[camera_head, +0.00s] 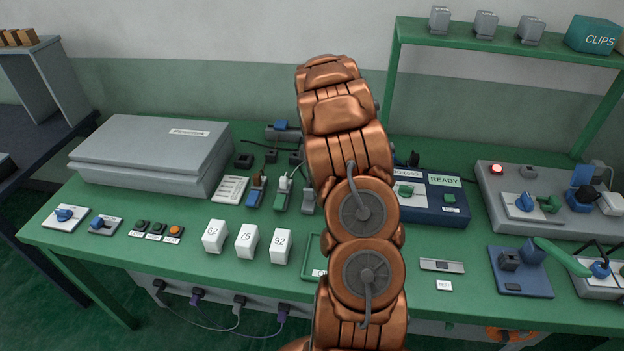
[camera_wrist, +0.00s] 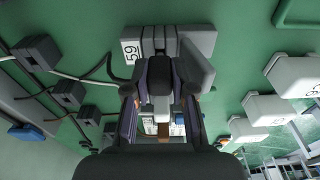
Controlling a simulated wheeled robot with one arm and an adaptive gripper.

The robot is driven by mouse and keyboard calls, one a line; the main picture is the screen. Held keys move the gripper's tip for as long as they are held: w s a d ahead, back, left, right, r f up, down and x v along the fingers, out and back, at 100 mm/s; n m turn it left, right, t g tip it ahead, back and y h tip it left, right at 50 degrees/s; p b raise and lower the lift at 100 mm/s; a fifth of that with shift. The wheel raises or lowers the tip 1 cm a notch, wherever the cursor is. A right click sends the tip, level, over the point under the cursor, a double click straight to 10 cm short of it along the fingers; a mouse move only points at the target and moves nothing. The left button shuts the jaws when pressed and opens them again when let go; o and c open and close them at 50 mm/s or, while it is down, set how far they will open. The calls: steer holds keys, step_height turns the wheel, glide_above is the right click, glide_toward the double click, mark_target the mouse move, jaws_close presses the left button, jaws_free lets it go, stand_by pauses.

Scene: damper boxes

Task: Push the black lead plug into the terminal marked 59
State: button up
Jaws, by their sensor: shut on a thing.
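My gripper (camera_wrist: 161,92) is in the middle of the wrist view, its fingers shut on the black lead plug (camera_wrist: 160,77). A dark cable curves off to the left from near the plug. Just beyond the fingertips is a grey terminal block (camera_wrist: 197,45) with a white label reading 59 (camera_wrist: 130,52). The plug is in line with this block and very close to it. The fingers hide the plug's front, so I cannot tell how far it is in. In the head view my copper arm hides the gripper and plug.
Blue (camera_head: 256,192) and green (camera_head: 282,196) terminals stand left of my arm. White numbered blocks (camera_head: 247,240) stand nearer the front edge. Small dark cable blocks (camera_wrist: 68,93) lie left in the wrist view. A blue READY box (camera_head: 440,207) sits right of my arm.

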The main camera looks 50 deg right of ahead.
steer(key=shift+f+b, duration=0.5)
steer(key=shift+f, duration=0.3)
steer(key=o, duration=1)
steer(key=shift+c, duration=0.2)
step_height(320, 180, up, 12)
steer(key=s, duration=0.1)
steer(key=shift+d, duration=0.45)
